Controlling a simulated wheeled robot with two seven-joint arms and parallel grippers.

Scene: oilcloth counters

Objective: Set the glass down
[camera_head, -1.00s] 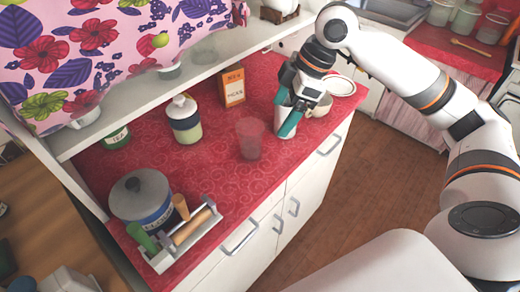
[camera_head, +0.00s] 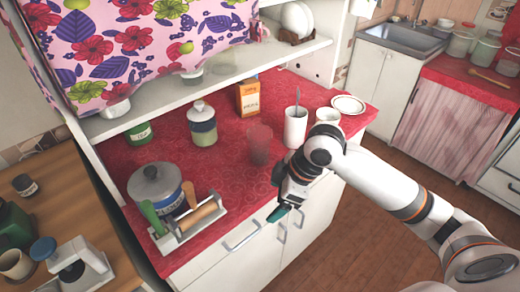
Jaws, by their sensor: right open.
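A translucent glass (camera_head: 260,145) stands upright on the red patterned counter (camera_head: 232,172), near its front edge. My right gripper (camera_head: 283,212) hangs in front of the counter's front edge, below and to the right of the glass, clear of it. Its teal fingertips point down and to the left, and nothing shows between them. The arm partly hides the counter's edge and the cabinet front. My left gripper is out of view.
A white cup with a spoon (camera_head: 295,127), a plate (camera_head: 348,104), an orange carton (camera_head: 250,97), a lidded jar (camera_head: 202,124), a grey-lidded pot (camera_head: 155,188) and a utensil tray (camera_head: 190,228) stand on the counter. A shelf (camera_head: 215,75) overhangs its back.

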